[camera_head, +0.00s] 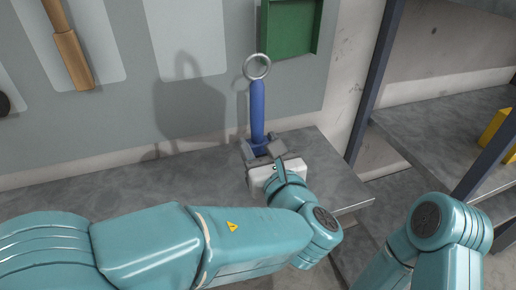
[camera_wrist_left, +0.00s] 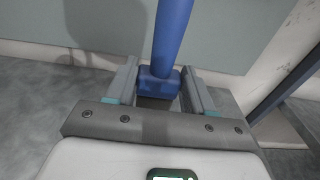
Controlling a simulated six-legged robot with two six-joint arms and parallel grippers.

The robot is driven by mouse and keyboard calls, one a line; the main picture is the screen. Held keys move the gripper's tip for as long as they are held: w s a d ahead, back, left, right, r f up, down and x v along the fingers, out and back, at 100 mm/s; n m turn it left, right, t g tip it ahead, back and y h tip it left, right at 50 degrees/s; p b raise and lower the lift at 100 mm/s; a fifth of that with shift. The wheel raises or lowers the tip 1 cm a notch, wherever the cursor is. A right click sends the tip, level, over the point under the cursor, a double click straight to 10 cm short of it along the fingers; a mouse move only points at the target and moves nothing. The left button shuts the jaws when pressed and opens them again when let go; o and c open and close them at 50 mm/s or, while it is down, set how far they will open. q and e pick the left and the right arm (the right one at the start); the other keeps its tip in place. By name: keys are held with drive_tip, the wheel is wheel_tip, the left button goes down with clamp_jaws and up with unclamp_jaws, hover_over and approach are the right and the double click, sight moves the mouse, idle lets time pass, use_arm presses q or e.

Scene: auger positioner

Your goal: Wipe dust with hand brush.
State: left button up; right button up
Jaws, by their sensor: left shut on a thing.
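The hand brush has a long blue handle (camera_head: 257,110) with a metal ring at its top. It stands about upright, handle up, against the grey wall panel, above the grey bench top (camera_head: 150,186). My left gripper (camera_head: 262,150) is shut on the brush's blue lower block, which also shows between the two fingers in the left wrist view (camera_wrist_left: 158,84). The bristles are hidden behind the gripper, so I cannot tell whether they touch the bench. No dust can be made out on the mottled bench. My right arm shows at the lower right, its gripper out of view.
A green bin (camera_head: 291,30) hangs on the panel behind the brush. A wooden-handled tool (camera_head: 74,58) hangs at the upper left. A dark post (camera_head: 374,80) stands right of the bench. A yellow object (camera_head: 496,128) sits on the right shelf. The bench's left part looks clear.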

wheel_tip(320, 180, up, 5)
drive_tip(key=p, duration=0.4)
drive_tip(key=shift+d+f, duration=0.1)
drive_tip(key=shift+f, duration=0.05)
idle(0.6)
